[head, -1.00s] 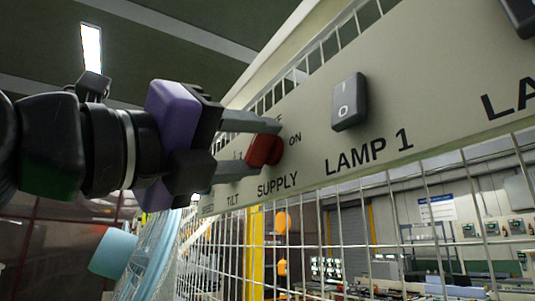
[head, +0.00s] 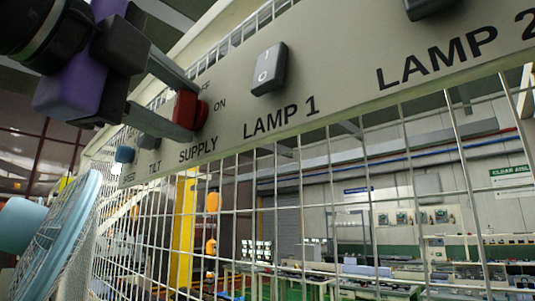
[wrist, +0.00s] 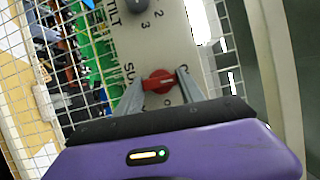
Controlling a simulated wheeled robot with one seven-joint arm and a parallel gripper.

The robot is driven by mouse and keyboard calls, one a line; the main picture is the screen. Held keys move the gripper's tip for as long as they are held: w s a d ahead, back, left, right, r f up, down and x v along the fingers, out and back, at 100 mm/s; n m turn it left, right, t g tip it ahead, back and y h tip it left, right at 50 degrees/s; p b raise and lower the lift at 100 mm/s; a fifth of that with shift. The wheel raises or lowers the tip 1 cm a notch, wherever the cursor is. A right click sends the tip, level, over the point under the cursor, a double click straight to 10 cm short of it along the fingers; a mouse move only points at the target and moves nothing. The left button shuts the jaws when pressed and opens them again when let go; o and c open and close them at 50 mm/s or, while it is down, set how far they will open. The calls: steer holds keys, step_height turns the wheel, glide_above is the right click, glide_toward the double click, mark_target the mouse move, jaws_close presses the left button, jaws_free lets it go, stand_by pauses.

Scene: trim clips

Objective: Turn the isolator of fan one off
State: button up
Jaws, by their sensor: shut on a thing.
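The red supply knob (head: 190,110) sits on a beige panel (head: 345,60) above the word SUPPLY, with ON to its right and OFF partly hidden above. My gripper (head: 191,114) has its two grey fingers on either side of the knob, shut on it. In the wrist view the red knob (wrist: 159,82) lies between the fingertips (wrist: 160,84), its grip bar running roughly from finger to finger. Part of the dial is hidden by the fingers. A blue fan (head: 62,225) stands at the lower left of the head view.
A black rocker switch (head: 269,68) marked LAMP 1 is right of the knob. Small TILT (head: 150,141) and speed (head: 125,154) knobs are to the left. A white wire mesh (head: 330,190) runs below the panel, with workbenches behind it.

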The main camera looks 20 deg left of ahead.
steer(key=shift+a+n, duration=0.1)
steer(key=shift+n, duration=0.3)
steer(key=o, duration=1.4)
steer(key=shift+c, duration=0.2)
steer(key=shift+s, duration=0.1)
steer(key=s+b, duration=0.2)
steer(key=s, duration=0.5)
steer(key=shift+s, duration=0.35)
steer(key=shift+s, duration=0.1)
